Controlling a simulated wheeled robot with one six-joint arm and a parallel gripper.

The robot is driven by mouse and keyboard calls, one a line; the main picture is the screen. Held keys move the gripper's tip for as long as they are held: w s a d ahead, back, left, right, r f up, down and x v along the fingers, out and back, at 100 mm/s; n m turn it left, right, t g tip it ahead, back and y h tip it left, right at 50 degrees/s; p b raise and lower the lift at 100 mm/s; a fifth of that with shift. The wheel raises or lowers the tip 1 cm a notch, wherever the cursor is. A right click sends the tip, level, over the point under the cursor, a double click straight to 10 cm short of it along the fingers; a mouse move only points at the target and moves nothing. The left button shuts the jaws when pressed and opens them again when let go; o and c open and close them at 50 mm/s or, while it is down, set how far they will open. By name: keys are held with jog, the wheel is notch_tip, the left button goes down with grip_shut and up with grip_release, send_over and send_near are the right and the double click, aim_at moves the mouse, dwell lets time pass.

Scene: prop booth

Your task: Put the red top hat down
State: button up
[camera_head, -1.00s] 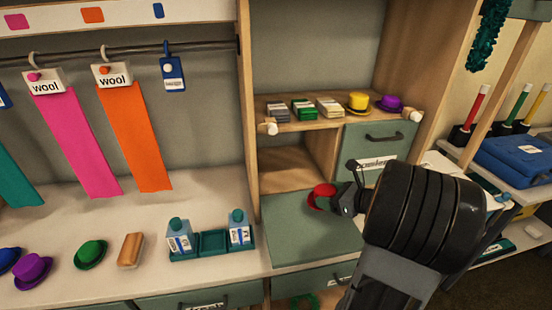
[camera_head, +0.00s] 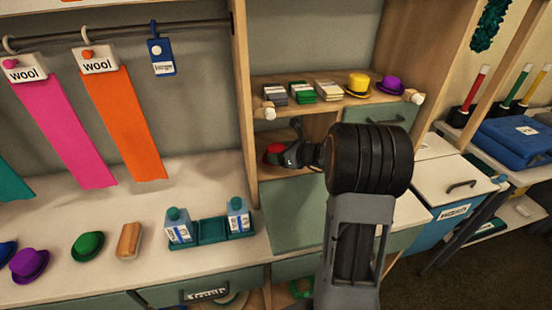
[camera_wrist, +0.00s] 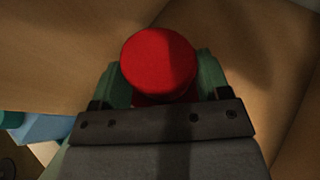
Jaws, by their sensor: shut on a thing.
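The red top hat (camera_head: 274,153) is inside the open wooden cubby (camera_head: 318,128) below the small shelf. My gripper (camera_head: 292,155) reaches into the cubby from the right and is shut on the hat. In the wrist view the red hat (camera_wrist: 158,62) sits between the two green fingers of my gripper (camera_wrist: 160,85), with its round crown facing the camera. The brim is mostly hidden by the gripper. I cannot tell whether the hat touches the cubby floor.
The shelf above (camera_head: 330,104) holds a yellow hat (camera_head: 358,85), a purple hat (camera_head: 390,85) and several small stacks. On the counter stand a green hat (camera_head: 88,246), another purple hat (camera_head: 29,265) and bottles in a teal tray (camera_head: 212,231).

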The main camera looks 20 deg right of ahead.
aim_at(276, 168)
jog(key=shift+w+a, duration=0.2)
jog(key=shift+w, duration=0.2)
jog(key=shift+w+a, duration=0.3)
jog(key=shift+w, duration=0.2)
notch_tip(276, 168, down, 3)
jog(key=shift+d+r, duration=0.1)
jog(key=shift+r, duration=0.05)
jog(key=shift+f, duration=0.4)
jog(key=shift+s+f, duration=0.1)
jog(key=o, duration=1)
jog(key=shift+c, duration=0.2)
